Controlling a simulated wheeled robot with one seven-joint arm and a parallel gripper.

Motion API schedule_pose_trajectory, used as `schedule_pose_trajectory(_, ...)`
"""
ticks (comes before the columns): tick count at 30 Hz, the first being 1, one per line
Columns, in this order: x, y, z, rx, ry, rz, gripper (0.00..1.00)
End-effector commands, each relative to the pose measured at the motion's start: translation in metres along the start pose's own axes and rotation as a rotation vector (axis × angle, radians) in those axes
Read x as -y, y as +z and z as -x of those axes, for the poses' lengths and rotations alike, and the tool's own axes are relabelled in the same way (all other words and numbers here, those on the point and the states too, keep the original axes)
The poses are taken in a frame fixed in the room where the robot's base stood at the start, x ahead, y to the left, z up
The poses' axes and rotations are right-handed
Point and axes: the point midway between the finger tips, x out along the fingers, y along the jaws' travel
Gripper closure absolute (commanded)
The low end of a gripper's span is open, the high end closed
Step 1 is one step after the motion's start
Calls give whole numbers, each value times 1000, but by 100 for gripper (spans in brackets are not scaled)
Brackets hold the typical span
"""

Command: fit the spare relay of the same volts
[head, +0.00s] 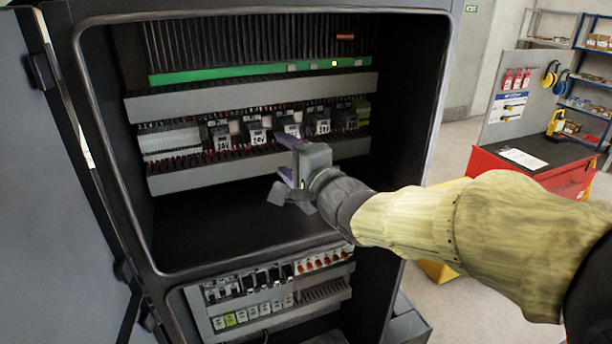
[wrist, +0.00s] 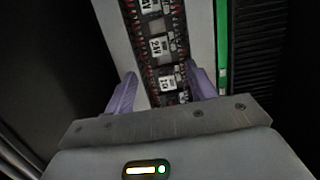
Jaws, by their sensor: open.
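A row of dark relays with white labels sits on a rail inside the open cabinet. In the head view, the left relay (head: 221,139) and the relay beside it (head: 256,134) seem to read 24V. A third relay (head: 291,125) is partly behind my gripper (head: 284,178). The label on a relay farther right (head: 321,122) is too small to read surely. In the wrist view, my open gripper (wrist: 161,74) points at the row, and one relay (wrist: 168,78) shows between its fingers. A relay labelled 24V (wrist: 158,47) is above it. No spare relay can be told apart.
Grey wire ducts (head: 240,103) run above and below the row, with a terminal block (head: 168,142) at left. Breakers (head: 250,285) fill a lower panel. The cabinet door (head: 60,180) stands open at left. A red bench (head: 530,165) with a paper stands behind at right.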

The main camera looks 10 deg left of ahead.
Motion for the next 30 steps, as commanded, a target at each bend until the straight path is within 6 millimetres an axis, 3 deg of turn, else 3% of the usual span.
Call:
schedule_pose_trajectory(6, 0, 0, 36, -3, 0, 3, 44)
schedule_pose_trajectory(12, 0, 0, 58, -1, 0, 2, 44)
schedule_pose_trajectory(25, -1, -1, 62, -5, 4, 3, 44)
schedule_pose_trajectory(30, -18, -22, 66, -74, 63, 77, 44)
